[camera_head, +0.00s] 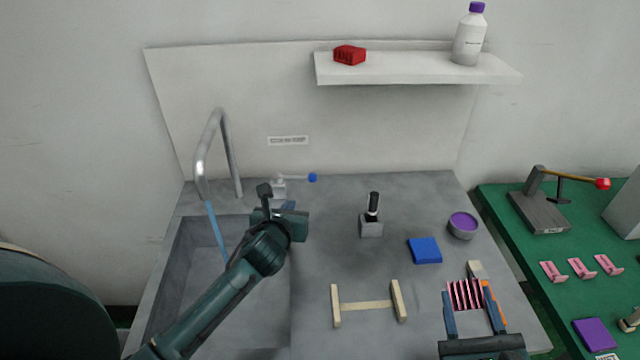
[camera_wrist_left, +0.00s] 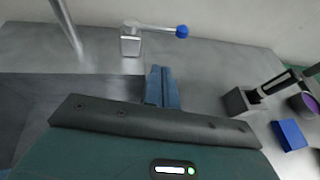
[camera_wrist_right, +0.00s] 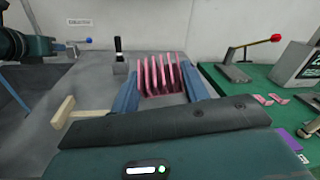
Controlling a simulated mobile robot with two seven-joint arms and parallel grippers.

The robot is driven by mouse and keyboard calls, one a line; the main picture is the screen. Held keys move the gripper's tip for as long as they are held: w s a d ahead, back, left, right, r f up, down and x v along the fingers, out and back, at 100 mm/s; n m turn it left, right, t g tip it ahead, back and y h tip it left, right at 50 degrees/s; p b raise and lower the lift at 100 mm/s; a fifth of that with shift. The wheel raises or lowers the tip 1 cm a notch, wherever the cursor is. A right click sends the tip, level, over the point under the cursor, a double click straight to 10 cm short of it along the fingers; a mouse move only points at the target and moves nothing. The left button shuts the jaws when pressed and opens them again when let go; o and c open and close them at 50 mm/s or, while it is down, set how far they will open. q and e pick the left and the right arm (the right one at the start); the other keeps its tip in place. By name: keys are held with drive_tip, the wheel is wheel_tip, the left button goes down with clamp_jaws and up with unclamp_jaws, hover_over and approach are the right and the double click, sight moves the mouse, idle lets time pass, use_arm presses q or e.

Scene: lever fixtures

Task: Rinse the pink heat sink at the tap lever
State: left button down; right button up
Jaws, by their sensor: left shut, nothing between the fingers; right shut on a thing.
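The pink heat sink (camera_head: 464,295), with upright fins, is between the fingers of my right gripper (camera_wrist_right: 160,82), which is shut on it at the front right of the grey counter. The tap lever (camera_head: 296,177) is a pale arm with a blue knob on a small block behind the sink's right side; it also shows in the left wrist view (camera_wrist_left: 157,28). My left gripper (camera_head: 290,206) is shut and empty, in front of the lever and apart from it. The tap spout (camera_head: 215,140) arches over the sink (camera_head: 190,290), and a thin blue stream (camera_head: 217,232) runs from it.
A wooden rack (camera_head: 366,305), a black-handled fixture (camera_head: 371,222), a blue block (camera_head: 425,250) and a purple-topped bowl (camera_head: 463,225) stand on the counter. A shelf (camera_head: 420,70) hangs behind. A green table (camera_head: 545,260) with a red-knobbed lever (camera_head: 580,181) is at right.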

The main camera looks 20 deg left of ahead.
sight(294, 177)
use_arm(q)
drive_tip(key=x, duration=0.5)
drive_tip(key=shift+w+f, duration=0.1)
drive_tip(key=shift+w, duration=0.15)
use_arm(e)
drive_tip(key=shift+f, duration=0.15)
use_arm(q)
drive_tip(key=shift+w+a+r, duration=0.15)
drive_tip(key=shift+w+a, duration=0.05)
drive_tip(key=shift+w, duration=0.45)
drive_tip(key=shift+w+a+r, duration=0.1)
drive_tip(key=shift+w+a, duration=0.1)
drive_tip(key=shift+w, duration=0.45)
drive_tip(key=shift+w+a+r, duration=0.15)
drive_tip(key=shift+w+a, duration=0.05)
drive_tip(key=shift+w, duration=0.45)
use_arm(e)
drive_tip(key=shift+r, duration=0.3)
